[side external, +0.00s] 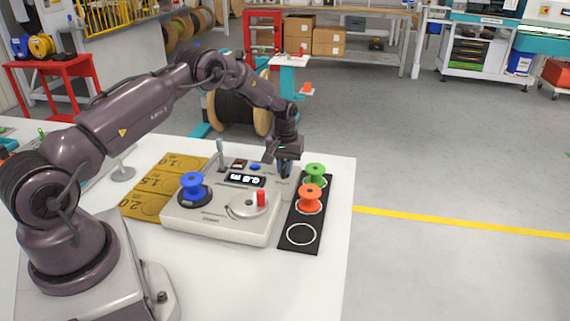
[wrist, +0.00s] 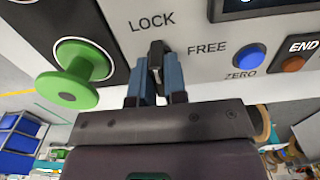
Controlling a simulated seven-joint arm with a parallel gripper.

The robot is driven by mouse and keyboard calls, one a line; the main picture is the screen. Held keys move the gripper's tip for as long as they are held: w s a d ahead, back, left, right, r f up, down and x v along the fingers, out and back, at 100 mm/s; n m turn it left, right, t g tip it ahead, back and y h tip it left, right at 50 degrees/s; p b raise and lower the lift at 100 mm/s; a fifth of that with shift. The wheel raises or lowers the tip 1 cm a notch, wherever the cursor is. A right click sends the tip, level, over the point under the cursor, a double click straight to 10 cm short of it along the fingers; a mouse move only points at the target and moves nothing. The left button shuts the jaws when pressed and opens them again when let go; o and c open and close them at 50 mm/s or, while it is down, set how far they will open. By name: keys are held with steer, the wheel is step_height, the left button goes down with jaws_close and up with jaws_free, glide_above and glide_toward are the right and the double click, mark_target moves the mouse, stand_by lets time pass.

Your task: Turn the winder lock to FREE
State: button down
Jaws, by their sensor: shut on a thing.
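The winder (side external: 190,222) is a light grey box on the white table in the side view, with a display on its top. Its lock knob (wrist: 156,50) is small and black in the wrist view, below the printed word LOCK and left of the word FREE. It points up the picture, roughly towards LOCK. My gripper (wrist: 156,72) has its two blue fingers closed on either side of the knob. In the side view, my gripper (side external: 285,170) is at the winder's back right corner and hides the knob.
A green reel (side external: 315,172) and an orange reel (side external: 310,198) stand on a black strip (side external: 298,246) right of the winder. A blue reel (side external: 192,186) sits on the winder, near the red-handled crank (side external: 247,206). A blue button (wrist: 250,56) is right of FREE.

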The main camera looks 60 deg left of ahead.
steer(key=m, duration=0.9)
steer(key=shift+m, duration=1.5)
steer(key=shift+s, duration=0.1)
steer(key=shift+m, duration=1.2)
steer(key=m, duration=0.4)
steer(key=c, duration=1.2)
jaws_free()
